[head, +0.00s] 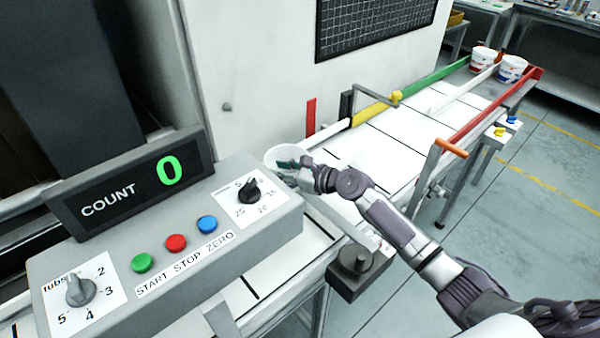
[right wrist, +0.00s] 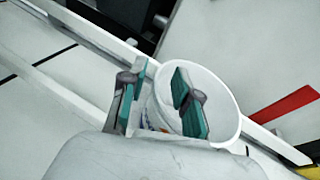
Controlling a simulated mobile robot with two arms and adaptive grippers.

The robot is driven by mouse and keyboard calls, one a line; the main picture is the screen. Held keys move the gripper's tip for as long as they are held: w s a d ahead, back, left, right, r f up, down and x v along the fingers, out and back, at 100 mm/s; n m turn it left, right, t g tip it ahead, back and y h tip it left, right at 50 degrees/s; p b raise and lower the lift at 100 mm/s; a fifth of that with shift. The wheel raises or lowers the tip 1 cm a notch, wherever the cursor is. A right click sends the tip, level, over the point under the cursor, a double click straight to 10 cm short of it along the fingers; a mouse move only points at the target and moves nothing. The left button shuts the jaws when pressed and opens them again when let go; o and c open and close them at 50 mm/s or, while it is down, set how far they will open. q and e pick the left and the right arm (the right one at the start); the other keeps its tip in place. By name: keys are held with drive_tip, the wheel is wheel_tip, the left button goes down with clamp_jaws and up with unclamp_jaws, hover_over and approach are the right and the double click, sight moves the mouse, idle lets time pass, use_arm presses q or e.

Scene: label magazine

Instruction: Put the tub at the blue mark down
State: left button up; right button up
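A white tub (head: 288,152) stands at the guide rail of the white conveyor, just behind the control box, which hides part of it. The right wrist view shows its round open mouth (right wrist: 222,95) close up, with a little coloured print low on its wall. My right gripper (head: 299,174) is at the tub's near side. In the right wrist view its teal-padded fingers (right wrist: 160,98) straddle the tub wall, one inside and one outside, with a gap between them. I see no blue mark by the tub. My left gripper is out of view.
The control box (head: 200,258) with knobs, buttons and a count display (head: 135,185) reading 0 fills the near left. A red strip (head: 310,120) stands behind the rail. Two printed tubs (head: 512,68) stand at the conveyor's far end. The conveyor's middle (head: 385,150) is clear.

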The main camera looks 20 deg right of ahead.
drive_tip(key=v, duration=1)
drive_tip(key=shift+s, duration=0.25)
